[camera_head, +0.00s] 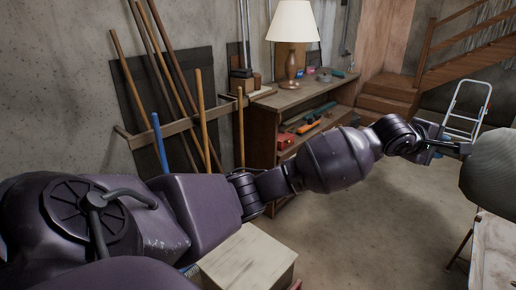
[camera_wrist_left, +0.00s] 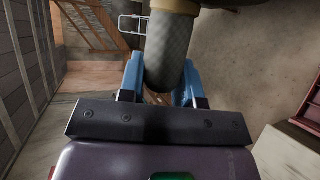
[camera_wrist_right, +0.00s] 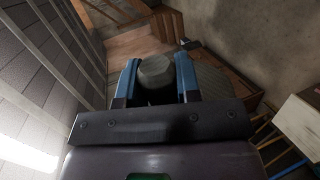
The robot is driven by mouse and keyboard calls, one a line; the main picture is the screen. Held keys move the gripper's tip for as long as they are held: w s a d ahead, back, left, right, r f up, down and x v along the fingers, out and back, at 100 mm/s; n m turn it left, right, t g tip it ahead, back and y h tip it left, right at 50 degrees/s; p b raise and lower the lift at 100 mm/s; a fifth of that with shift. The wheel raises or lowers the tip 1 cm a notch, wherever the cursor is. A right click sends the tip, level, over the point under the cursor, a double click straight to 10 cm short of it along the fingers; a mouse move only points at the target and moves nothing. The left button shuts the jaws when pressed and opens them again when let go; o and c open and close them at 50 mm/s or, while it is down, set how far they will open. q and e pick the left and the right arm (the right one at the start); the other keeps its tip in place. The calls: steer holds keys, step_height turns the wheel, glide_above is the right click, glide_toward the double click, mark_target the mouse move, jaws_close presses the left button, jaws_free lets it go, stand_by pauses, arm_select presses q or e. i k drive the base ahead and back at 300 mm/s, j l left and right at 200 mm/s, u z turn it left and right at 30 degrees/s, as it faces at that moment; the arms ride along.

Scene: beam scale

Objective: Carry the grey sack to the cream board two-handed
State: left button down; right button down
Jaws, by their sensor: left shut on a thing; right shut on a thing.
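The grey sack (camera_head: 492,172) is at the right edge of the head view, held up in the air and partly cut off. My left gripper (camera_head: 462,150) is at its left side. In the left wrist view, the left gripper's blue fingers (camera_wrist_left: 160,88) are shut on a grey woven end of the sack (camera_wrist_left: 170,50). In the right wrist view, my right gripper (camera_wrist_right: 157,72) is shut on a grey end of the sack (camera_wrist_right: 155,70). The right gripper is outside the head view. I cannot clearly make out the cream board.
A pale-topped table (camera_head: 495,255) stands below the sack at the lower right. A pale-topped box (camera_head: 245,262) is below my left arm. A wooden workbench (camera_head: 300,95) with a lamp (camera_head: 293,25) stands along the wall. A metal ladder (camera_head: 468,108) stands behind the sack.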

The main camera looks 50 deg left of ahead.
mark_target(256, 263)
steer(key=k+j, duration=0.1)
steer(key=j, duration=0.4)
steer(key=k+j+u, duration=0.1)
steer(key=j, duration=0.45)
steer(key=j+u, duration=0.1)
steer(key=j, duration=1.65)
